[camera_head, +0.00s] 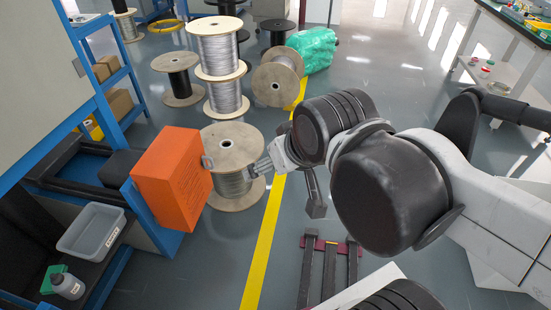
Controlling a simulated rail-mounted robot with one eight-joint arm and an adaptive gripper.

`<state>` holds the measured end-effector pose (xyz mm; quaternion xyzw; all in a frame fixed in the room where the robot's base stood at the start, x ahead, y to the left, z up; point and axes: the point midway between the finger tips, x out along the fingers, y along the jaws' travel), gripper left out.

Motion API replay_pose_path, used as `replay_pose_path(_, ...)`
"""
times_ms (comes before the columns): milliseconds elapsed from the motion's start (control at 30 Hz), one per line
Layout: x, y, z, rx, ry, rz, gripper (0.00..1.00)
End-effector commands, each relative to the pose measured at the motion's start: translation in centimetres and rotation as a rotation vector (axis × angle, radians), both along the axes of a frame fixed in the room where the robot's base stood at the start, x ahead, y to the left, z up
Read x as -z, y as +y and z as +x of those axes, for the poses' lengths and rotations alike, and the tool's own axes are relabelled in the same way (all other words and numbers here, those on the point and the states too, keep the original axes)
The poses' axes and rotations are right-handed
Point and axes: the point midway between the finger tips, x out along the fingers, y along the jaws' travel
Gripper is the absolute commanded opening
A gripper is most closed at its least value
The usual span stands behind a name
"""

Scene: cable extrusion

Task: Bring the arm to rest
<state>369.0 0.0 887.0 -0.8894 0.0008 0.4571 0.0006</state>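My arm reaches in from the right of the head view, with thick black joints and white links. My gripper (257,169) is at its far left end. It appears in front of the wooden cable spool (229,146) on the floor, just right of an orange box (172,178). The gripper is small and grey here, and its fingers blend with the wound cable behind. I cannot tell whether it is open or shut, or whether it touches the spool. No held object can be made out.
The orange box is beside a blue-framed bench with a grey tray (91,230) and a bottle (68,286). More spools (218,58) stand behind, near a green wrapped bundle (314,48). A yellow floor line (262,255) runs below the arm. A table (515,25) stands far right.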

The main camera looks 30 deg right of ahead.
Motion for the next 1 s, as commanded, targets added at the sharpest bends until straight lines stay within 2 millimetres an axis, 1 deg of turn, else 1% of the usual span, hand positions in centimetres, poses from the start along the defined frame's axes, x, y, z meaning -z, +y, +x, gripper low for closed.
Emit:
replay_pose_path(233,-0.2,0.0,0.0,-0.001,0.000,0.000,0.88)
replay_pose_path(367,-1.2,0.0,0.0,-0.001,0.000,0.000,0.88)
replay_pose_path(467,-2.7,0.0,0.1,-0.002,0.000,0.000,0.88)
replay_pose_path(700,-7.9,0.0,0.0,-0.002,0.001,0.000,0.88)
replay_pose_path(800,-9.6,0.0,0.1,-0.002,0.001,0.000,0.88)
replay_pose_path(900,-10.5,0.0,0.0,-0.002,0.001,0.000,0.88)
replay_pose_path(1000,-10.6,0.0,0.0,-0.002,0.001,0.000,0.88)
